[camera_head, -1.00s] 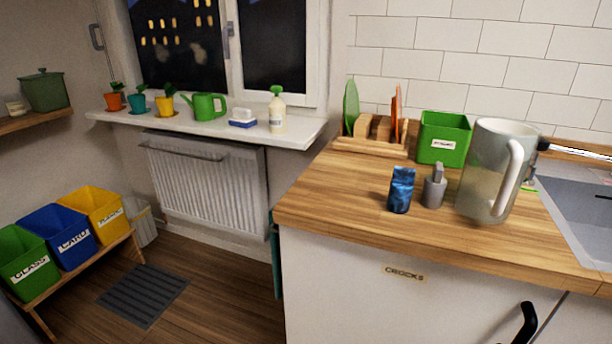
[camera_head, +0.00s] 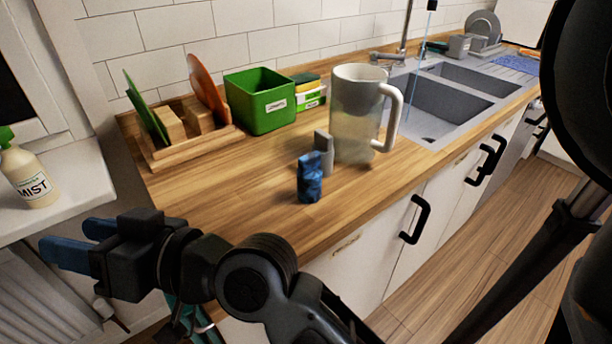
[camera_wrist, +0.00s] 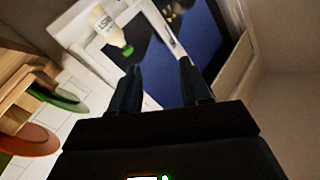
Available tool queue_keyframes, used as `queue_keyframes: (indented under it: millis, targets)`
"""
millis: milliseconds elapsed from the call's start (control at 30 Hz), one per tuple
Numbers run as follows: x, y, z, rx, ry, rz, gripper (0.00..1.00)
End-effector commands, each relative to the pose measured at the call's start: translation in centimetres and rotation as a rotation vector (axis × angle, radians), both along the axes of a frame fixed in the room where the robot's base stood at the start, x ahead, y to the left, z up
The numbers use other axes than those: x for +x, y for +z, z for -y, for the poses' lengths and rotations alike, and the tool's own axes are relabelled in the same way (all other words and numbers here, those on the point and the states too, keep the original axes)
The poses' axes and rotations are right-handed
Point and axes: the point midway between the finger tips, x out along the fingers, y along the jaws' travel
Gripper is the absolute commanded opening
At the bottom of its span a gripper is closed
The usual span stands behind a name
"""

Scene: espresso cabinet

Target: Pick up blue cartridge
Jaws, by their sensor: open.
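The blue cartridge (camera_head: 310,177) stands upright on the wooden counter (camera_head: 250,195), near its front edge. It is dark blue with a mottled pattern. A small grey object (camera_head: 325,148) stands just behind it and is partly hidden. My gripper (camera_head: 66,246) is at the lower left, left of the counter and well apart from the cartridge. Its blue fingers point left and are spread with nothing between them. In the wrist view my two dark fingers (camera_wrist: 155,80) are apart, facing the window, and the cartridge is not in sight there.
A large translucent pitcher (camera_head: 356,115) stands right of the cartridge. Behind are a green box (camera_head: 262,105) and a wooden rack (camera_head: 160,155) with boards. The sink (camera_head: 435,105) is farther right. A MIST bottle (camera_head: 28,175) stands on the sill at left. Counter left of the cartridge is clear.

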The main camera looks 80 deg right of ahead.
Motion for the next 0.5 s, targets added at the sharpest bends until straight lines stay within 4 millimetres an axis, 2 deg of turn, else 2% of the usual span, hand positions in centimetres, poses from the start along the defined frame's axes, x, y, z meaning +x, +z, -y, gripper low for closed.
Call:
queue_keyframes:
  millis: [33,200,333,500]
  targets:
    - [1.4,2.1,0.8,-0.029,0.026,0.029,0.47]
    - [4.3,6.9,2.1,-0.156,0.155,0.071,0.47]
    - [5.3,9.4,3.2,-0.296,0.260,0.062,0.47]
    - [5.2,10.6,5.2,-0.515,0.395,-0.014,0.47]
